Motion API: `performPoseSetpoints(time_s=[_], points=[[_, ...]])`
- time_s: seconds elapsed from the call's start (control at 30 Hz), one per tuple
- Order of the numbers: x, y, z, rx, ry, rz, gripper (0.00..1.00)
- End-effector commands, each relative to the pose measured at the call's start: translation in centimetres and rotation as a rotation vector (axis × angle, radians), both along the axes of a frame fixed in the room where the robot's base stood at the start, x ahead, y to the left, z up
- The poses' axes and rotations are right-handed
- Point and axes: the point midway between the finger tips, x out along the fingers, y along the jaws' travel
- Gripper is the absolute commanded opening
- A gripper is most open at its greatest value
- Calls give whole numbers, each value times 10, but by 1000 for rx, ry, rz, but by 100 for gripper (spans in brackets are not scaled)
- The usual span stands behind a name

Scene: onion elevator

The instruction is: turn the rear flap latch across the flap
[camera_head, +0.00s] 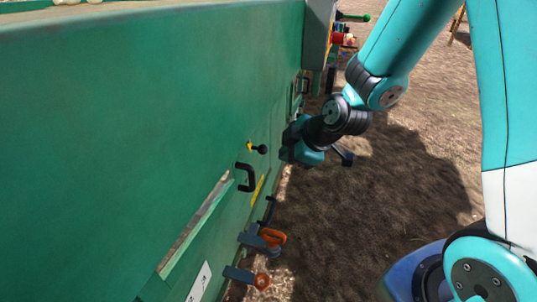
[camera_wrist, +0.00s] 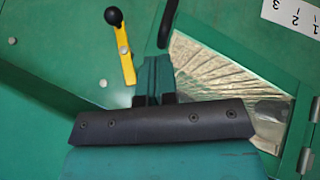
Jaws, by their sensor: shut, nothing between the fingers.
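The latch is a yellow lever (camera_wrist: 125,55) with a black ball knob (camera_wrist: 114,16), mounted on the green wall. In the wrist view it runs nearly up and down, knob at the top. In the head view the yellow part (camera_head: 249,146) shows left of the knob (camera_head: 262,149). A black handle (camera_head: 246,177) sits just below the latch; its end shows in the wrist view (camera_wrist: 167,24). My gripper (camera_wrist: 155,72) is shut and empty, with its fingertips right of the lever and apart from it in the picture. Contact and depth cannot be told.
The long green machine side (camera_head: 150,120) fills the left. A slanted opening (camera_wrist: 215,72) with a pale, shiny inside lies right of my gripper. Orange-handled fittings (camera_head: 270,237) stick out lower down. Bare soil (camera_head: 350,235) lies free to the right.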

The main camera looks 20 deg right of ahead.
Motion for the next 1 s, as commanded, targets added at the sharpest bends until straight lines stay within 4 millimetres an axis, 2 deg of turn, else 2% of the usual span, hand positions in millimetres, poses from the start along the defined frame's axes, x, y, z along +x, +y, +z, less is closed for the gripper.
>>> performPoseSetpoints(time_s=[0.03,0.13,0.57,0.67,1.0], points=[[4,-6,-7,-21,-20,9,0],[8,-12,-13,-50,-52,24,0],[12,-10,-19,-54,-56,29,0],[19,-5,-30,-53,-55,31,0],[57,17,-87,-54,-56,30,0]])
